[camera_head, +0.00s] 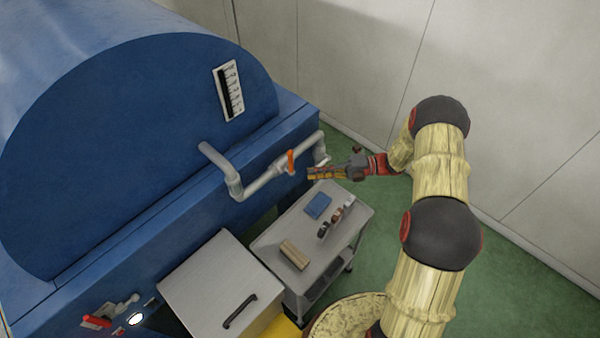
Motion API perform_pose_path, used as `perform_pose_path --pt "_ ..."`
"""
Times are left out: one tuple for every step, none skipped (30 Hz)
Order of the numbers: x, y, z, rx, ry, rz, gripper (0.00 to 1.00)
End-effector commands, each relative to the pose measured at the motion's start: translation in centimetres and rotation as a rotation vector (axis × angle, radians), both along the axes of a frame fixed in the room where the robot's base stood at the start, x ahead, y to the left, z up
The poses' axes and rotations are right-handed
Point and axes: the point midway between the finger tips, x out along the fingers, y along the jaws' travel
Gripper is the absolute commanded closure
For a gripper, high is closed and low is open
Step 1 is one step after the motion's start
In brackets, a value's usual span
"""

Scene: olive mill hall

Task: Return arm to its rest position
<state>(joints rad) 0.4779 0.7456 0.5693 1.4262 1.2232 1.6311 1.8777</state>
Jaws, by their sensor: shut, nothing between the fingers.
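My gripper (312,174) is at the end of my yellow-covered arm, which reaches up the right side and bends left. The gripper is shut and empty. Its tips point left, close to the grey pipe's right end and the orange valve handle (291,162). Whether the tips touch the pipe or handle cannot be told from this view. The gripper appears above the far end of the grey trolley (262,243).
A big blue machine (120,150) with a grey pipe (262,184) fills the left. The trolley holds a blue item (318,206), a tan block (294,255) and several small things. A grey lidded box (205,280) stands in front. A pale wall (530,90) stands behind my arm.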

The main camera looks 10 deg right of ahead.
Motion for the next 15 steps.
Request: perform_pose_path --pt "-0.1 -0.8 -0.1 0.0 0.0 -0.001 1.0" --pt "-0.2 -1.2 -0.1 0.001 0.001 -0.001 1.0" --pt "-0.2 -1.7 -0.1 0.001 0.001 0.0 1.0" --pt "-0.3 -2.1 0.0 0.001 0.001 0.0 1.0" --pt "-0.3 -2.3 0.0 0.001 0.001 0.0 1.0" --pt "-0.4 -2.6 0.0 0.001 0.001 0.0 1.0" --pt "-0.4 -2.8 0.0 0.0 0.001 0.001 1.0" --pt "-0.4 -2.9 0.1 0.001 0.001 0.001 1.0" --pt "-0.4 -3.1 0.1 0.001 0.001 0.001 1.0" --pt "-0.4 -3.2 0.1 0.001 0.001 0.001 1.0" --pt "-0.4 -3.2 0.1 0.001 0.001 0.001 1.0" --pt "-0.4 -3.2 0.1 0.001 0.001 0.001 1.0" --pt "-0.5 -3.2 0.1 0.001 0.001 0.001 1.0" --pt "-0.5 -3.2 0.1 0.001 0.001 0.002 1.0" --pt "-0.5 -3.2 0.1 0.001 0.0 0.002 1.0"
